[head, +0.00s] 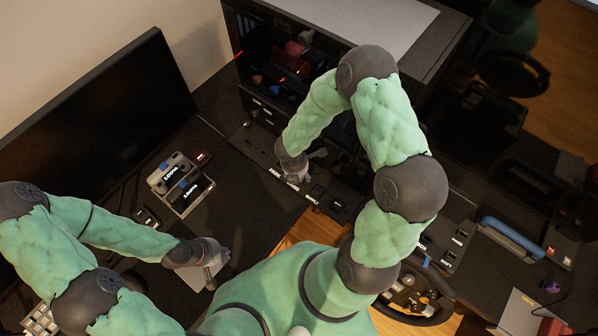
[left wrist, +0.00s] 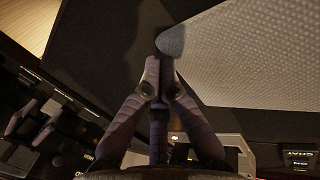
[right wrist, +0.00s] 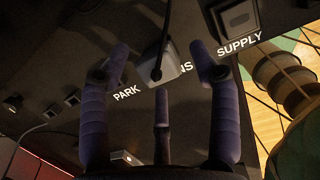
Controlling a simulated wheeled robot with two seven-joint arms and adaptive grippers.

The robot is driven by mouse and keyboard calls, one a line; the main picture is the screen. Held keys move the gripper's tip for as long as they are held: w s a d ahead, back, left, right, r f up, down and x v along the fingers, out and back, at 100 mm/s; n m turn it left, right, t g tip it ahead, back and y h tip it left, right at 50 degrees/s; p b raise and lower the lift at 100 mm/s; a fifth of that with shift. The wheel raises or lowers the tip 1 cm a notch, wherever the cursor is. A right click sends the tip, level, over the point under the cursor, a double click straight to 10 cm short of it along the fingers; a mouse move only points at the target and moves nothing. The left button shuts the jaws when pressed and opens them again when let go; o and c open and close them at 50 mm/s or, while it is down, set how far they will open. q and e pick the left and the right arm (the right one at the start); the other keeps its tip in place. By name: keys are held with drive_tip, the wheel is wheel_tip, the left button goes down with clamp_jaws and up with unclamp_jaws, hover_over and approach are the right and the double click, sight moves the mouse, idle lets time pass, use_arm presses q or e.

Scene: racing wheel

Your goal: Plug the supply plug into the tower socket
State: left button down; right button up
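A grey plug (right wrist: 158,66) with a dark cable stands at the dark panel (right wrist: 60,130) in the right wrist view, near the labels PARK, one ending in NS, and SUPPLY. Whether it is seated in the panel I cannot tell. My right gripper (right wrist: 160,62) is open, with one finger on each side of the plug, apart from it. In the head view this gripper (head: 296,178) is low over the labelled strip. The dark tower (head: 262,100) stands behind it; I cannot make out its socket.
A light grey dotted surface (left wrist: 260,60) lies by the left gripper. A monitor (head: 100,110) stands at left, and a grey tray (head: 180,183) with dark modules lies on the desk. At right are a blue handle (head: 510,237) and a steering wheel (head: 425,300). My right arm hides part of the tower.

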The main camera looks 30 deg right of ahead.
drive_tip(key=shift+f, duration=0.15)
wheel_tip(320, 180, up, 8)
drive_tip(key=s+a, duration=0.1)
idle(0.5)
drive_tip(key=shift+a, duration=0.1)
idle(0.5)
